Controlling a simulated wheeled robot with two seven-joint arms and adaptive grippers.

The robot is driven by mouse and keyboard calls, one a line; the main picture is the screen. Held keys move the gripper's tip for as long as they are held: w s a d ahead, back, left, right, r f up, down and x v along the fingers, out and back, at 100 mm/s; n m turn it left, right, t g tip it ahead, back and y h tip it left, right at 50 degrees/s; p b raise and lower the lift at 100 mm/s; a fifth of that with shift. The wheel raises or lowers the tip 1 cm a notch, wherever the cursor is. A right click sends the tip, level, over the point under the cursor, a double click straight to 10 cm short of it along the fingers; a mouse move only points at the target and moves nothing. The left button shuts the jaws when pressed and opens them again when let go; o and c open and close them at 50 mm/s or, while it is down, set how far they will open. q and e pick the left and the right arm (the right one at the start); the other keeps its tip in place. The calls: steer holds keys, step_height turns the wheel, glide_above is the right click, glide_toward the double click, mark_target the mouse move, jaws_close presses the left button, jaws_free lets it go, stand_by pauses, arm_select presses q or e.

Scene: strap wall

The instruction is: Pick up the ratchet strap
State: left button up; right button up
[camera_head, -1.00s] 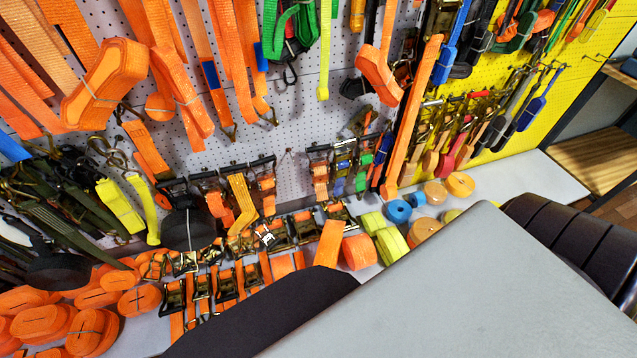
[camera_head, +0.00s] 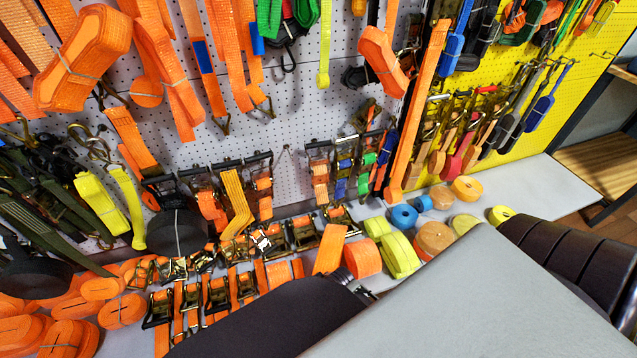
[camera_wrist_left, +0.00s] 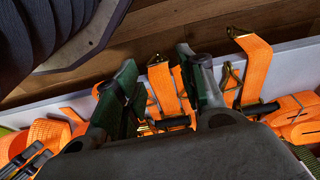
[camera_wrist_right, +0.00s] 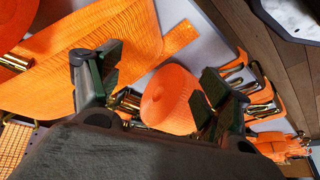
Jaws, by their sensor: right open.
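Several orange ratchet straps with metal ratchets (camera_head: 217,293) lie in rows on the shelf in the head view. The left wrist view shows orange straps with hooks (camera_wrist_left: 257,68) over the shelf edge. My left gripper (camera_wrist_left: 160,92) is open; an orange strap shows in the gap between its fingers, but I cannot tell whether it touches them. In the head view a dark arm part of mine hides that spot. My right gripper (camera_wrist_right: 160,90) is open; an orange strap roll (camera_wrist_right: 168,100) shows between its fingers, with no visible contact.
A pegboard wall (camera_head: 285,140) hung with straps rises behind the shelf. Yellow-green rolls (camera_head: 400,255), a blue roll (camera_head: 403,216) and orange rolls (camera_head: 75,335) crowd the shelf. A bare shelf part (camera_head: 545,185) lies at the right. Wooden floor (camera_wrist_left: 160,30) shows beyond the shelf edge.

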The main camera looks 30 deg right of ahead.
steer(key=w+d+r+m+t+b, duration=0.1)
steer(key=w+d+r+t, duration=0.3)
steer(key=w, duration=0.3)
steer(key=w+d+r+m+t+b, duration=0.1)
steer(key=w+d+r+t, duration=0.2)
steer(key=w+r, duration=0.35)
arm_select(q)
step_height(320, 180, up, 8)
steer(key=d+b, duration=0.1)
steer(key=b, duration=0.1)
steer(key=shift+w+d+h, duration=0.15)
steer(key=shift+w+h, duration=0.1)
steer(key=shift+h, duration=0.05)
arm_select(e)
steer(key=w+d+r+m+t+h, duration=0.2)
steer(key=d+r+t+h, duration=0.3)
steer(key=d+r, duration=0.5)
steer(key=shift+w+r+m+t+h, duration=0.3)
steer(key=shift+w+m+t, duration=0.15)
steer(key=shift+w, duration=0.25)
steer(key=shift+w, duration=0.15)
